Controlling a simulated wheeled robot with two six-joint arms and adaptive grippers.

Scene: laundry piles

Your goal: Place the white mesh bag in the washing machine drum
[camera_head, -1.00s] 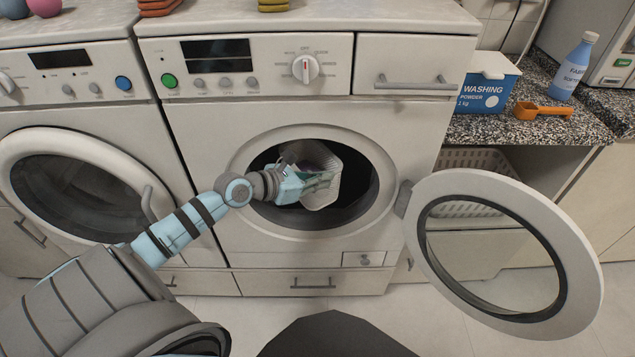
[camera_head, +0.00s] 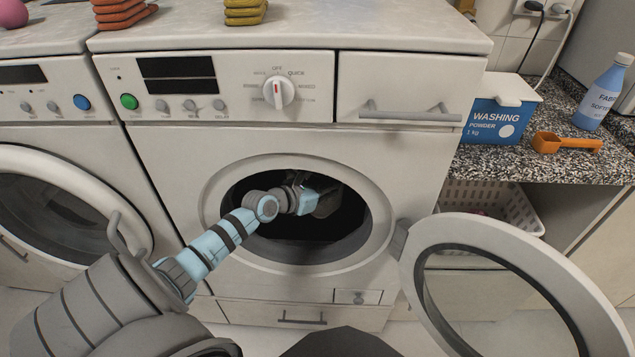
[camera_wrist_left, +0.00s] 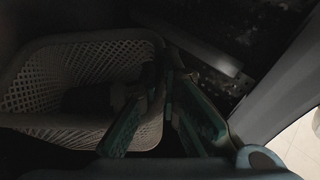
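The washing machine's round opening stands open, with its dark drum (camera_head: 345,228) inside. My left gripper (camera_head: 318,197) reaches through this opening. The white mesh bag (camera_head: 332,201) is mostly hidden in shadow beyond the gripper in the head view. My right gripper is not in view.
The open round door (camera_head: 455,222) hangs at the right of the opening. A second washer (camera_head: 60,215) with a closed door is at left. A blue washing powder box (camera_head: 497,118), an orange scoop (camera_head: 565,142) and a softener bottle (camera_head: 603,95) stand on the counter.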

